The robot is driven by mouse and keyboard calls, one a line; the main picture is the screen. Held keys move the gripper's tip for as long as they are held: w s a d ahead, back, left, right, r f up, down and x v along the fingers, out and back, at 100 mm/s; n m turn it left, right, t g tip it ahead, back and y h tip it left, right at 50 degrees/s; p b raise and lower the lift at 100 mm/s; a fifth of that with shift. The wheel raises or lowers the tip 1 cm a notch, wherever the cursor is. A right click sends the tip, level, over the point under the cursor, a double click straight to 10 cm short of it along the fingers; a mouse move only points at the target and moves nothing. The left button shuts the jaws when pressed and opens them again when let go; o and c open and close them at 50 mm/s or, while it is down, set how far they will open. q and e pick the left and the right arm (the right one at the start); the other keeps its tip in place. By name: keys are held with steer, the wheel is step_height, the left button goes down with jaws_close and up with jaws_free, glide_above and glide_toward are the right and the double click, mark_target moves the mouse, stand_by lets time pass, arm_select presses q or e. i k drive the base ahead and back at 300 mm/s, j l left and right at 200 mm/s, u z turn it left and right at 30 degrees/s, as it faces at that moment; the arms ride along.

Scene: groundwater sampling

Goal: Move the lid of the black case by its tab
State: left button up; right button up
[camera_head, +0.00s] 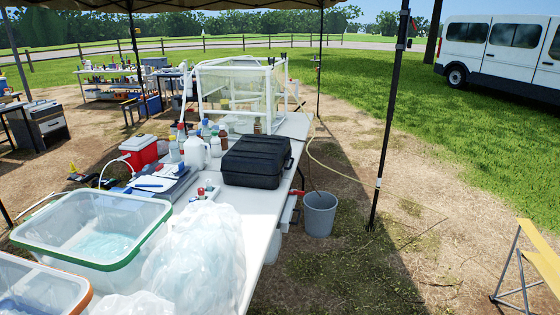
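The black case (256,162) sits on the white table (245,212), right of the middle of its width and close to the table's right edge. Its lid looks shut. A dark handle or latch shows on its right side, but the tab is too small to make out for certain. Neither of my grippers is in the camera_head view.
Plastic bags (195,262) and a clear tub with a green rim (95,232) fill the near table. Several bottles, a white jug (196,153) and a red cooler (139,152) stand left of the case. A framed clear enclosure (236,92) stands behind it. A grey bucket (320,214) and canopy pole (388,125) stand to the right.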

mark_target(266, 155)
steer(key=i+l+u, duration=0.25)
steer(key=i+l, duration=0.2)
steer(key=l, duration=0.15)
steer(key=i+l+u, duration=0.2)
steer(key=u, duration=0.2)
steer(key=i+l+u, duration=0.4)
steer(key=k+j, duration=0.05)
